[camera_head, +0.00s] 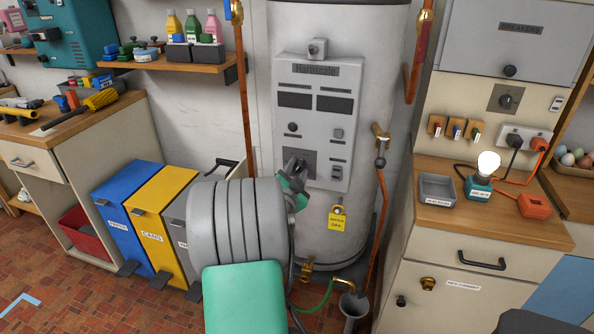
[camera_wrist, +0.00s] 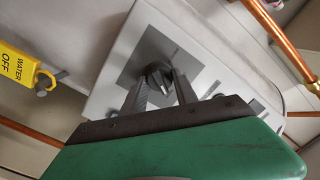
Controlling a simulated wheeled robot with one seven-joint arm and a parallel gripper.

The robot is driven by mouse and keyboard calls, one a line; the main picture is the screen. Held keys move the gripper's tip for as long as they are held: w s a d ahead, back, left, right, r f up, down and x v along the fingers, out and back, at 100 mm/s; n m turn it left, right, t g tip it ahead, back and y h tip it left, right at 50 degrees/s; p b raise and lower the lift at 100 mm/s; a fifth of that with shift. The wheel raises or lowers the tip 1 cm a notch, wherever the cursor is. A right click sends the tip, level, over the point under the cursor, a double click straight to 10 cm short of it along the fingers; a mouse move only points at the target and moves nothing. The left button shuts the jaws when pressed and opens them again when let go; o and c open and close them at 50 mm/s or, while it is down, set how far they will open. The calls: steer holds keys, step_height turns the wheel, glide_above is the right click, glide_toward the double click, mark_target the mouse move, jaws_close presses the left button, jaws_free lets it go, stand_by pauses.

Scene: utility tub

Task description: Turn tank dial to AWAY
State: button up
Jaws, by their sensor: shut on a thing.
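The tank (camera_head: 345,25) is a tall grey cylinder in the middle of the head view, with a light grey control panel (camera_head: 318,70) on its front. The tank dial (camera_wrist: 157,74) is a dark knob on a darker grey square plate (camera_wrist: 140,62) in the wrist view. My gripper (camera_head: 294,170) is at this plate, low on the panel's left side, and covers most of the dial in the head view. In the wrist view my gripper's two fingers (camera_wrist: 160,86) stand on either side of the knob, shut on it. The dial's lettering is not readable.
A yellow "WATER OFF" tag (camera_head: 338,219) hangs below the panel. Copper pipes (camera_head: 246,100) run up both sides of the tank. Blue and yellow bins (camera_head: 127,205) stand at the left, and a counter (camera_head: 450,222) with a lit bulb (camera_head: 488,162) at the right.

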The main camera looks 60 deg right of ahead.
jaws_close()
steer(key=shift+n, duration=0.3)
steer(key=n+b, duration=0.2)
steer(key=n, duration=0.3)
steer(key=shift+w, duration=0.1)
steer(key=n, duration=0.2)
steer(key=n+b, duration=0.1)
steer(key=n, duration=0.2)
steer(key=shift+w+r+n+g+y, duration=0.1)
steer(key=shift+n+g+y, duration=0.2)
steer(key=n, duration=0.6)
steer(key=shift+w+g, duration=0.1)
steer(key=shift+g, duration=0.3)
steer(key=n+p, duration=0.1)
steer(key=n, duration=0.4)
steer(key=shift+n, duration=0.3)
steer(key=o, duration=0.6)
jaws_free()
